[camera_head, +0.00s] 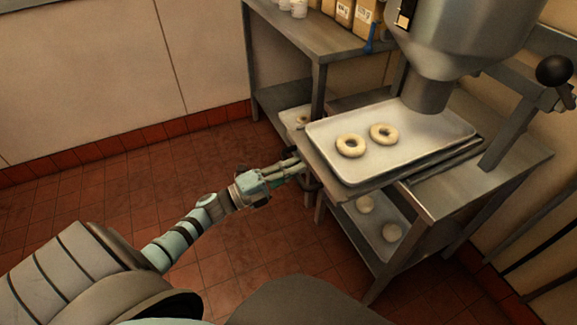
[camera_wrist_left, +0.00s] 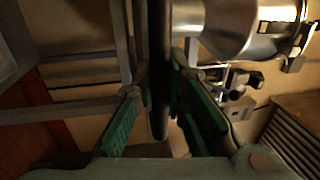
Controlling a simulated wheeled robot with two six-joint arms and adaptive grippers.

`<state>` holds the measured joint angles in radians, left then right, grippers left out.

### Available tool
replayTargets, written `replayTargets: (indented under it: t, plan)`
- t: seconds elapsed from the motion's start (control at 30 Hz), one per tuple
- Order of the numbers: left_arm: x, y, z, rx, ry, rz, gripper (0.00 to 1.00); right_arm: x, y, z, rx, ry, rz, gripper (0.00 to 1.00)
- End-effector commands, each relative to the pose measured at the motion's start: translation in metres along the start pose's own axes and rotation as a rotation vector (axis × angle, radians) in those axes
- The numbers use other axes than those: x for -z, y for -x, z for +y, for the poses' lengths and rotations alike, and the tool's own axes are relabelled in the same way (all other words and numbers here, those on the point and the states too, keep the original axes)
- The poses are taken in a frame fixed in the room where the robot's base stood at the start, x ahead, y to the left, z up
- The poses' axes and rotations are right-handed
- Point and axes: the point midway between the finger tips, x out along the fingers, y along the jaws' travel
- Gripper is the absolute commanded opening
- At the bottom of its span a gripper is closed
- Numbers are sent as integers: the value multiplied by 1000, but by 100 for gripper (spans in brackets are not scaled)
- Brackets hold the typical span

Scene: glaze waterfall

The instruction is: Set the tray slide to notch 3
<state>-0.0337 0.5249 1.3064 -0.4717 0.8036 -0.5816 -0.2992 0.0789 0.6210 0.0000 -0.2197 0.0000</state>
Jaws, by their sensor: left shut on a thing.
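The tray slide (camera_head: 365,193) is a flat grey plate under a pale metal tray (camera_head: 430,150) on the steel stand. Two ring-shaped doughnuts (camera_head: 350,146) (camera_head: 383,134) lie on the tray, towards its left end. My left gripper (camera_head: 291,168) is at the slide's left end and is shut on its edge. In the left wrist view the slide's edge shows as a dark upright strip (camera_wrist_left: 158,70) between the green finger pads (camera_wrist_left: 160,110). I cannot make out notch marks or which notch the slide is at. My right gripper is not in view.
A steel hopper (camera_head: 455,35) hangs with its spout (camera_head: 427,93) over the tray's far side. A black-knobbed lever (camera_head: 554,71) stands at the right. A lower shelf (camera_head: 375,232) holds round dough pieces. A side table (camera_head: 310,35) with boxes stands behind. The tiled floor at left is clear.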

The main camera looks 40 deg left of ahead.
Motion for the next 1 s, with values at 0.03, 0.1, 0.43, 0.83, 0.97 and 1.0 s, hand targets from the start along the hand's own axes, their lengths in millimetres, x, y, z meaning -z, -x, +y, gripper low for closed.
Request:
replayTargets:
  t: [0.03,0.1,0.43,0.83,0.97,1.0]
  plan:
    - [1,1,1,-2,0,2,0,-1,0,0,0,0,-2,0]
    - [0,2,1,-2,0,1,17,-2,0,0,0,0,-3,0]
    - [-1,3,0,-1,-1,-4,33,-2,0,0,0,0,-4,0]
    - [-1,72,2,-8,-1,-3,33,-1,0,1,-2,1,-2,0]
    - [-1,104,2,-7,0,-4,33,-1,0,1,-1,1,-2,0]
    - [-1,110,1,-5,0,-4,33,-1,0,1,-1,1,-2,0]
